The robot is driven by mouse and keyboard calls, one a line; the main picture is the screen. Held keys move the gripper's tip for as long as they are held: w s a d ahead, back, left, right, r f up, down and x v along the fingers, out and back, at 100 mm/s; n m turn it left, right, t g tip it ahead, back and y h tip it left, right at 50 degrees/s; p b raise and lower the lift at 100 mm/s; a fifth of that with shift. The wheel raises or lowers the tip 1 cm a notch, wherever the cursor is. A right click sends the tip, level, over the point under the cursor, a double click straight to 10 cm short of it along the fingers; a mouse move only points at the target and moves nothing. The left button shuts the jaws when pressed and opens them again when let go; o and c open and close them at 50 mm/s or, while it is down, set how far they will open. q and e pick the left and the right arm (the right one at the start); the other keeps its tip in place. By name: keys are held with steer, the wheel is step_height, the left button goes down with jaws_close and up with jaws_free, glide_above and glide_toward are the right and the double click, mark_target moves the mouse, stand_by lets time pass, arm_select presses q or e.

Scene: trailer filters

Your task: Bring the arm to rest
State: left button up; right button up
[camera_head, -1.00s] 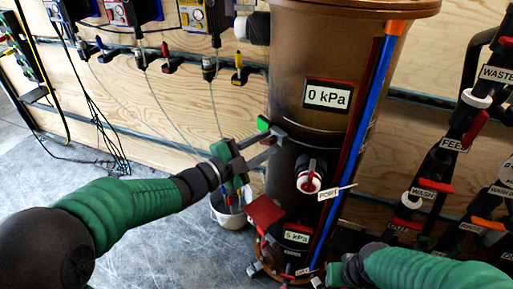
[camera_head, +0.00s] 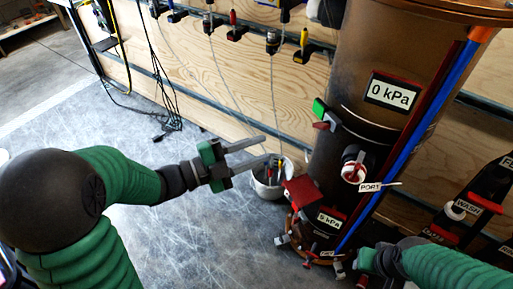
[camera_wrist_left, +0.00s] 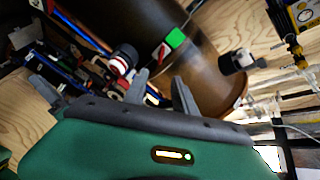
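My left arm comes in from the left in the head view. Its left gripper (camera_head: 268,149) is open and empty, with two grey fingers parallel and a gap between them. It is in front of and left of the brown column (camera_head: 345,130), apart from it. The green-and-red handle (camera_head: 320,110) on the column is above and right of the fingertips. In the left wrist view both fingers (camera_wrist_left: 160,76) stand apart, with the green handle (camera_wrist_left: 175,38) beyond them. My right gripper (camera_head: 362,262) is low at the right; its fingers are not clear.
A white bucket (camera_head: 265,188) stands on the floor behind the left fingers. A red block (camera_head: 300,192) and a white port (camera_head: 352,172) stick out from the column. Labelled pipes (camera_head: 465,208) are at the right. Grey floor (camera_head: 190,235) is open around the left arm.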

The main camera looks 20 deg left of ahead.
arm_select(q)
steer(key=shift+w, duration=0.1)
steer(key=w+a+f+n+g+y, duration=0.2)
steer(key=w+a+f+n+y, duration=0.1)
steer(key=a+f+n+y, duration=0.8)
steer(key=s+d+f+n+g+y, duration=0.1)
steer(key=s+d+f+n+g, duration=0.1)
steer(key=s+f+n+g, duration=0.4)
steer(key=s+d+f+n+g+y, duration=0.1)
steer(key=s+d+f+n, duration=0.2)
steer(key=s, duration=0.6)
step_height(320, 180, up, 28)
steer(key=n+p, duration=0.1)
steer(key=p, duration=2.7)
steer(key=shift+a+p, duration=0.3)
steer(key=shift+p, duration=0.05)
steer(key=shift+s, duration=0.15)
